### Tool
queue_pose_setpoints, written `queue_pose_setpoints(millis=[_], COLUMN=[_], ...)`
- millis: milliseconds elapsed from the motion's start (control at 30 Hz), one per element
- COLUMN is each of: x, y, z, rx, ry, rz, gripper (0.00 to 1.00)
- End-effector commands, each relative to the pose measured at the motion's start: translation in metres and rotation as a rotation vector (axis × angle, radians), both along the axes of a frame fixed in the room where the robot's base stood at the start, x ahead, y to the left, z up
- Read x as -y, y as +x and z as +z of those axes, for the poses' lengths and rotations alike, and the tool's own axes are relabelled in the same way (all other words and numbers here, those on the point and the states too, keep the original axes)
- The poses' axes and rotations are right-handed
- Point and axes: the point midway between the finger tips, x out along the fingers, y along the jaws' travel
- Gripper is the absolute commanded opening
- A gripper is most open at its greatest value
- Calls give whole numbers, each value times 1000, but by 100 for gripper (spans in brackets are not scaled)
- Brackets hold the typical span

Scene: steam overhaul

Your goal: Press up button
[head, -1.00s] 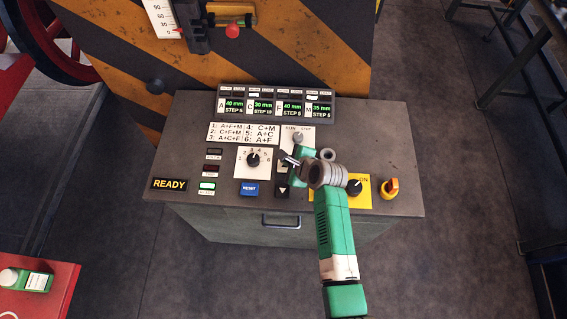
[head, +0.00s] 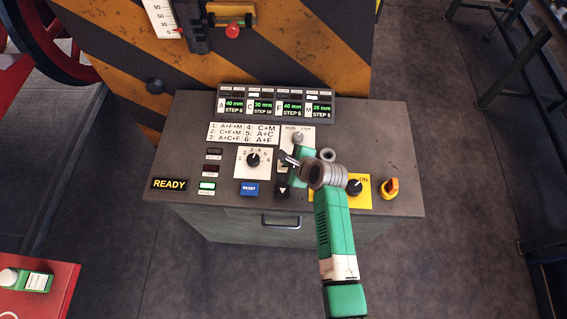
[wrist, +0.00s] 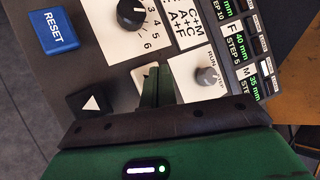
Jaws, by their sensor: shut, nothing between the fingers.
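The control panel (head: 360,125) has a black button with a white triangle pointing down (head: 283,190), right of the blue RESET button. This triangle button also shows in the wrist view (wrist: 91,103). My gripper (head: 289,161) is over the panel just above that button, below the RUN/STEP knob. In the wrist view my gripper (wrist: 154,82) is shut with nothing between its green fingers. The fingertips are over or beside a pale patch between the triangle button and the RUN/STEP plate. An up button is not clearly visible; the gripper covers that area. I cannot tell whether the fingertips touch the panel.
The numbered selector knob (head: 253,160) is left of my gripper, and the RUN/STEP knob (head: 298,137) is above it. The blue RESET button (head: 249,188) is lower left. A yellow ON switch plate (head: 358,202) and an orange switch (head: 390,187) are at right. Displays (head: 276,103) line the back.

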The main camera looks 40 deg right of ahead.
Motion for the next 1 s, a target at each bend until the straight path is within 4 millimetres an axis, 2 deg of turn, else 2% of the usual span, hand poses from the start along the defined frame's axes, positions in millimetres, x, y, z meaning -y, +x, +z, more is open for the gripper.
queue_pose_setpoints(millis=[167,1000], x=[0,0], y=[0,0], z=[-8,-14], rx=[-1,0], ry=[1,0], rz=[1,0], gripper=[0,0])
